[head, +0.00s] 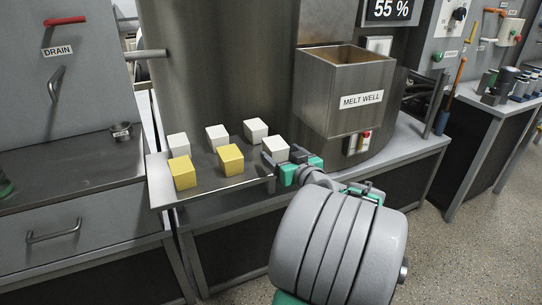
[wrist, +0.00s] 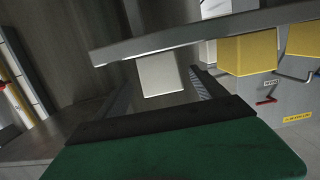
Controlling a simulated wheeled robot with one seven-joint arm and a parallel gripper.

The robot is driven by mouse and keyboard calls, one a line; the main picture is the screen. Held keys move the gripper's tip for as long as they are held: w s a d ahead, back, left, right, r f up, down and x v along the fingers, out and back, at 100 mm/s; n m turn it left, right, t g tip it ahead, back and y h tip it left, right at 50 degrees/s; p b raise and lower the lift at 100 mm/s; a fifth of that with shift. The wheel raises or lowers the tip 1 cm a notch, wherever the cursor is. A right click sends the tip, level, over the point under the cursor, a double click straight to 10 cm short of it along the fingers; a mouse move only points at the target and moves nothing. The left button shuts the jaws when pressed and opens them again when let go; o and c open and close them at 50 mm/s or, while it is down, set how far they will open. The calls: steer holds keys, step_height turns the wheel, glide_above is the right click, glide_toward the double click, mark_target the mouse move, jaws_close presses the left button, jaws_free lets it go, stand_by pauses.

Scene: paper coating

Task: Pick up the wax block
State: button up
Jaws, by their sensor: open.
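Several white blocks and two yellow blocks sit on a flat metal tray (head: 222,184) in the head view. The nearest white block (head: 275,149) is at the tray's right end, beside my gripper (head: 283,161). The yellow blocks (head: 182,173) (head: 231,160) are at the tray's front. In the wrist view, which looks upside down, the white block (wrist: 160,76) appears between the two dark fingers of my gripper (wrist: 161,88), with gaps on both sides. The gripper is open and holds nothing. Whether the fingers reach alongside the block is hard to tell.
A grey cabinet with a DRAIN label (head: 58,52) and a small metal cup (head: 121,131) are at left. Floor is open at right.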

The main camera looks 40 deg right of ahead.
mark_target(271, 145)
steer(key=x, duration=0.7)
steer(key=shift+w, duration=0.3)
steer(key=shift+c, duration=0.4)
jaws_close()
